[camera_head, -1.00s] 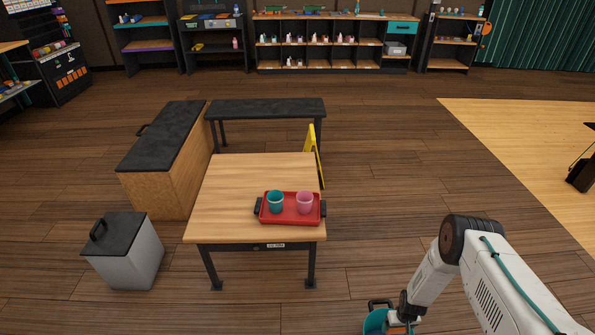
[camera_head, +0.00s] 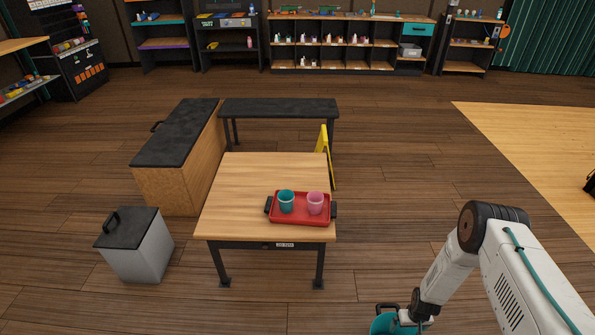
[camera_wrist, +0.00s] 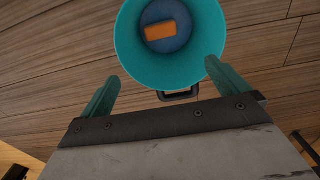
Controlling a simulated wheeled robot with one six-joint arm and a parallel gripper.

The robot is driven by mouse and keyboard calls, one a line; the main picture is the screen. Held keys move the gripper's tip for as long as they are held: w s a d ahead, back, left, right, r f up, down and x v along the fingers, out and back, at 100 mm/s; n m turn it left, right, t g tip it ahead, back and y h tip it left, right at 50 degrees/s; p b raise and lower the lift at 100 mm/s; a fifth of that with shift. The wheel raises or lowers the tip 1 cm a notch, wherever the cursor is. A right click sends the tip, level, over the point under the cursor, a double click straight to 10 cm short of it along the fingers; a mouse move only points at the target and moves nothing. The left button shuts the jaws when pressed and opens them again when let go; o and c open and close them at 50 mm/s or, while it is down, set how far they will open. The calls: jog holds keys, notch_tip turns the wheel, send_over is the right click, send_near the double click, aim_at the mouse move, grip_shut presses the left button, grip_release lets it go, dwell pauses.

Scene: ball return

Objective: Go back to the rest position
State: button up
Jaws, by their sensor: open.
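My gripper (camera_wrist: 158,84) is open, its two teal fingers spread wide apart in the wrist view. A teal bucket (camera_wrist: 128,48) lies just beyond and partly between the fingertips. Its dark handle (camera_wrist: 179,94) shows between the fingers, and an orange block (camera_wrist: 160,31) lies inside on the blue bottom. In the head view, the bucket (camera_head: 381,325) is cut off by the bottom edge, beside my gripper's end of the arm. Whether a finger touches the bucket cannot be told.
A wooden table (camera_head: 240,190) holds a red tray (camera_head: 300,218) with a teal cup (camera_head: 286,202) and a pink cup (camera_head: 315,204). A yellow sign (camera_head: 325,150) stands behind it. A grey bin (camera_head: 140,255) and a black-topped chest (camera_head: 178,135) are left. Floor right of the table is open.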

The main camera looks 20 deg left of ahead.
notch_tip(320, 180, up, 3)
dwell(0.5)
